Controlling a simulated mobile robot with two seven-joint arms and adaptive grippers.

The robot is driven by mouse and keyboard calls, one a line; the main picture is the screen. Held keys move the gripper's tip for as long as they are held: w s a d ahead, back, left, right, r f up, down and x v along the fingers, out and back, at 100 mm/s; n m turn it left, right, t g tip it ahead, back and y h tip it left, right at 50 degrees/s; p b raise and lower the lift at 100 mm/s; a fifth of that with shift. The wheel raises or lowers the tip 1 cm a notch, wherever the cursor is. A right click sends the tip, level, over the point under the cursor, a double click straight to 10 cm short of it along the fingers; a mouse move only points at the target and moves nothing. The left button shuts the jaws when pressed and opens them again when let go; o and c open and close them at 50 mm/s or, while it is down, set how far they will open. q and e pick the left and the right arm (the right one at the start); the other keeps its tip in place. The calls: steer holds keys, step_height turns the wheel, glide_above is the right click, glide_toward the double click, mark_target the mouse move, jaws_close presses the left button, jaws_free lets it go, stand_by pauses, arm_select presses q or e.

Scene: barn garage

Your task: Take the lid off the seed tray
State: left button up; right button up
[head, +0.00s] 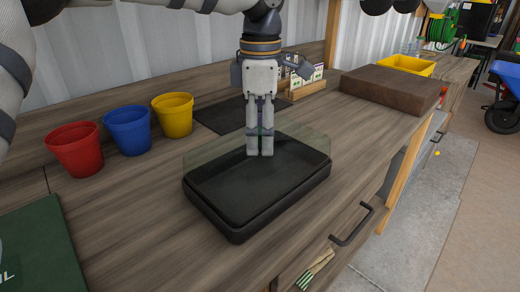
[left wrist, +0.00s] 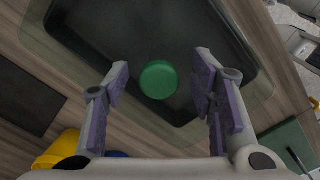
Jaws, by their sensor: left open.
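The black seed tray (head: 236,232) stands on the wooden workbench in the head view, and it also shows in the left wrist view (left wrist: 205,22). A clear, faintly green lid (head: 212,152) covers it; its edges are hard to see. The lid's round green knob (left wrist: 158,80) shows in the left wrist view, between and a little beyond the fingers. My left gripper (head: 260,153) points down over the tray and lid. It is open and empty in the left wrist view (left wrist: 160,88), with a finger on each side of the knob. My right gripper is not in view.
Red (head: 75,150), blue (head: 128,130) and yellow (head: 173,115) pots stand left of the tray. A dark mat (head: 218,115) and seed packet rack (head: 305,86) lie behind. A brown block (head: 392,88) is at right. The bench is clear in front of the pots.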

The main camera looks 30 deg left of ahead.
arm_select(q)
jaws_close()
